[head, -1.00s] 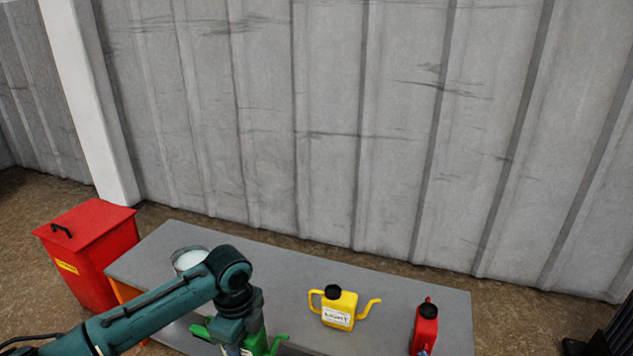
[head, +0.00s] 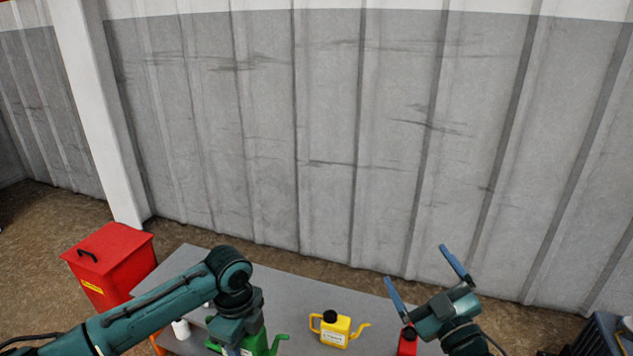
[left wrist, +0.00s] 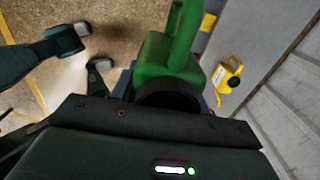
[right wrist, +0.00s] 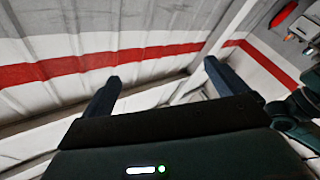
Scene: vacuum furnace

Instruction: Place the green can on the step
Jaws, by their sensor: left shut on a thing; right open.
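The green can (head: 262,343) is at the front of the grey table in the head view, partly hidden behind my left arm. In the left wrist view the green can (left wrist: 168,58) fills the space just beyond the gripper. My left gripper (head: 238,350) is shut on it; its fingertips are mostly hidden. My right gripper (head: 420,266) is open and empty, raised over the table's right part with its blue fingers spread upward. It also shows open in the right wrist view (right wrist: 160,86), facing the wall. I cannot make out a step.
A yellow can (head: 334,331) stands on the grey table (head: 290,290). A red can (head: 406,341) stands to its right, partly hidden by my right arm. A red bin (head: 112,262) stands left of the table. A corrugated wall (head: 330,150) rises behind.

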